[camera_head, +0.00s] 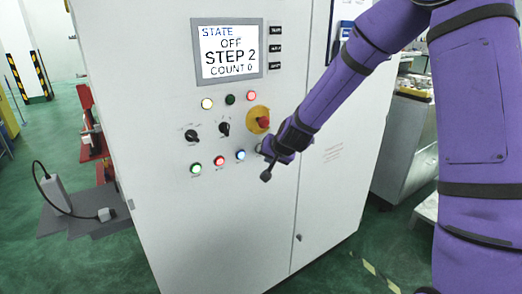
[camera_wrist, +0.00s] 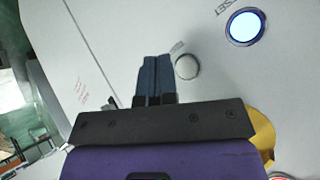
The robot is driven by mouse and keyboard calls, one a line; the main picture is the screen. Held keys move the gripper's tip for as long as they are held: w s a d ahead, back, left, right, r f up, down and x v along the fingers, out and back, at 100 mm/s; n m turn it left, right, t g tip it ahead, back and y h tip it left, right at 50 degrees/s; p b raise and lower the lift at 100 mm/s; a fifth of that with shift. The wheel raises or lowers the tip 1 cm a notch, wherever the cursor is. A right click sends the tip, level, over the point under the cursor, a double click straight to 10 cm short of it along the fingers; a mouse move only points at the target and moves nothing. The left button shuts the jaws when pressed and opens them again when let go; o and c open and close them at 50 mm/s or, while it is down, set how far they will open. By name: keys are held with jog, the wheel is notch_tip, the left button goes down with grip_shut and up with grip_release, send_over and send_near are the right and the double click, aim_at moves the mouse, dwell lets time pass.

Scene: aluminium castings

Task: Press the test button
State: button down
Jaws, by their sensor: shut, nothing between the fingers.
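The control cabinet (camera_head: 170,200) has a lower row of buttons: green (camera_head: 196,168), red (camera_head: 219,161), lit blue (camera_head: 240,155), and a pale one beside my gripper, mostly hidden in the head view. In the wrist view the pale unlit button (camera_wrist: 187,67) is just right of my fingertips, with the blue button (camera_wrist: 246,27) farther right. Lettering by the blue one seems to read RESET; I cannot read a label for the pale one. My gripper (camera_wrist: 157,58) is shut and empty, close to the panel. I cannot tell whether it touches. The screen (camera_head: 228,52) shows OFF, STEP 2, COUNT 0.
A red emergency stop on a yellow plate (camera_head: 257,112) sits just above my gripper. Green floor (camera_head: 85,262) is open at lower left.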

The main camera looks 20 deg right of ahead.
jog(key=s, duration=0.1)
jog(key=s+d, duration=0.1)
jog(key=s, duration=0.1)
jog(key=shift+s, duration=0.1)
dwell(0.7)
jog(key=s+d+r+n+g+h, duration=0.15)
jog(key=s+r+n, duration=0.25)
jog(key=s+r, duration=1.15)
jog(key=s+d+r+g, duration=0.1)
jog(key=s+d+r, duration=0.1)
jog(key=s, duration=0.8)
jog(key=s+d+r+n+g, duration=0.1)
jog(key=s+d+r, duration=0.2)
jog(key=s, duration=0.6)
jog(key=shift+s+r, duration=0.2)
jog(key=shift+s, duration=0.2)
jog(key=shift+d, duration=0.1)
dwell(2.0)
